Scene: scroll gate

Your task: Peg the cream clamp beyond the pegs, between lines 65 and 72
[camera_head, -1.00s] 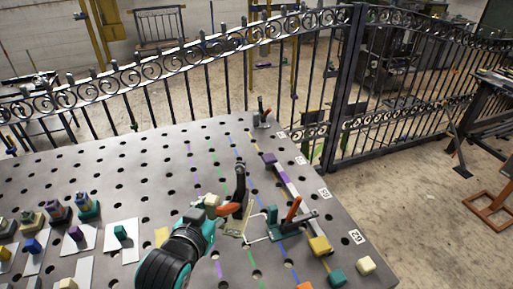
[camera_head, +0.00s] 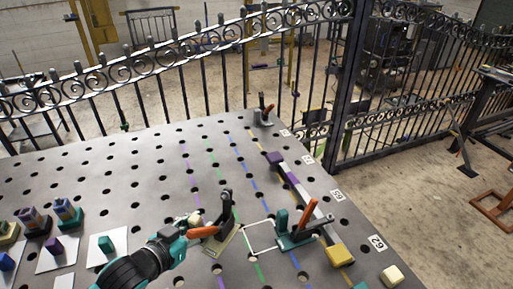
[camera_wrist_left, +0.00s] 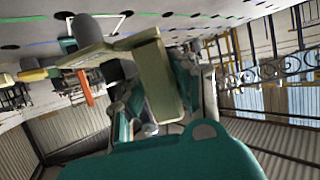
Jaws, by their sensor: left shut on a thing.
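My left gripper (camera_head: 190,228) is shut on the cream clamp, which has a cream base (camera_head: 221,244), a dark upright arm and an orange handle. The clamp is upright; whether its base touches the table (camera_head: 140,175) I cannot tell. In the left wrist view, the cream part (camera_wrist_left: 157,78) sits between my teal fingers. A white square outline (camera_head: 262,237) lies just right of the clamp. Purple (camera_head: 190,160), green (camera_head: 213,163), blue (camera_head: 241,172) and yellow (camera_head: 257,143) lines cross the tabletop. My right gripper is out of view.
A teal clamp (camera_head: 283,238) with an orange handle stands right of the outline. A bar (camera_head: 300,192) lies between a purple block (camera_head: 275,158) and a yellow block (camera_head: 340,255). Several coloured blocks on plates stand at left. A dark clamp (camera_head: 264,117) stands at the far edge, before an iron fence.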

